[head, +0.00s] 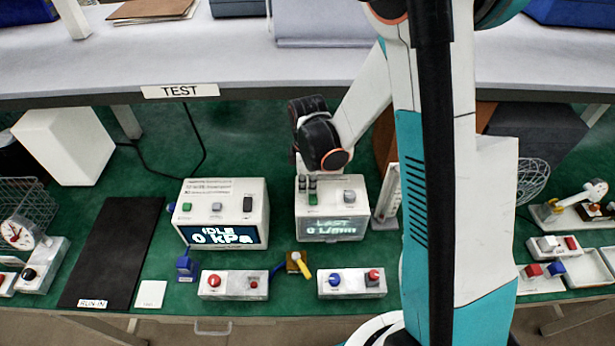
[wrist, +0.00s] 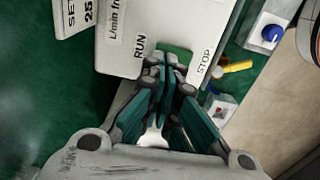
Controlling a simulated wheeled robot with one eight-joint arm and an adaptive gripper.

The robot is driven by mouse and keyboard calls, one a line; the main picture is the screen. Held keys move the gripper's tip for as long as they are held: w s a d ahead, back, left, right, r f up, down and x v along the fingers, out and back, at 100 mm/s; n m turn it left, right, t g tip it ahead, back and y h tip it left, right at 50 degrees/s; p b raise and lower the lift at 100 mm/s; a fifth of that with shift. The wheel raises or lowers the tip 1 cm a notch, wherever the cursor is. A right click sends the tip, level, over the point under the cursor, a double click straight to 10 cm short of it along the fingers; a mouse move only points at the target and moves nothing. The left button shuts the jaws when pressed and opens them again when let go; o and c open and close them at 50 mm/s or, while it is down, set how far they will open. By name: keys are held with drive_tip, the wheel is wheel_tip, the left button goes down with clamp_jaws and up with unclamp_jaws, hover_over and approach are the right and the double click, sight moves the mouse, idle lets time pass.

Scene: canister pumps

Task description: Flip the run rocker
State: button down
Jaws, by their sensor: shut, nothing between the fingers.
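The pump unit (head: 332,208), a white box reading "LAST 0 L/min", stands on the green mat. Its green rocker (head: 313,198) is on the left of the top face, largely covered by my fingertips. In the wrist view the green rocker (wrist: 176,52) lies between the printed words RUN and STOP. My gripper (head: 308,184) points down at it with the fingers shut and empty. In the wrist view the fingertips (wrist: 166,68) overlap the rocker's near edge; I cannot tell whether they touch it. Which way the rocker is tipped is hidden.
Another white box (head: 222,195), reading "IDLE 0 kPa", stands to the left with its own green button. Two small control boxes (head: 233,285) (head: 352,283) and a yellow-handled valve (head: 299,263) sit in front. A grey shelf (head: 250,55) marked TEST spans behind.

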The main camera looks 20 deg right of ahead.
drive_tip(key=shift+f, duration=0.35)
drive_tip(key=shift+w+f+b, duration=0.1)
drive_tip(key=shift+f+b, duration=0.3)
drive_tip(key=shift+b, duration=0.25)
drive_tip(key=shift+r, duration=0.1)
drive_tip(key=shift+s+a+r, duration=0.2)
drive_tip(key=shift+s+r, duration=0.05)
drive_tip(key=shift+s, duration=0.5)
drive_tip(key=shift+r, duration=0.35)
wheel_tip(320, 180, up, 13)
drive_tip(key=p, duration=0.4)
drive_tip(key=shift+w+r, duration=0.15)
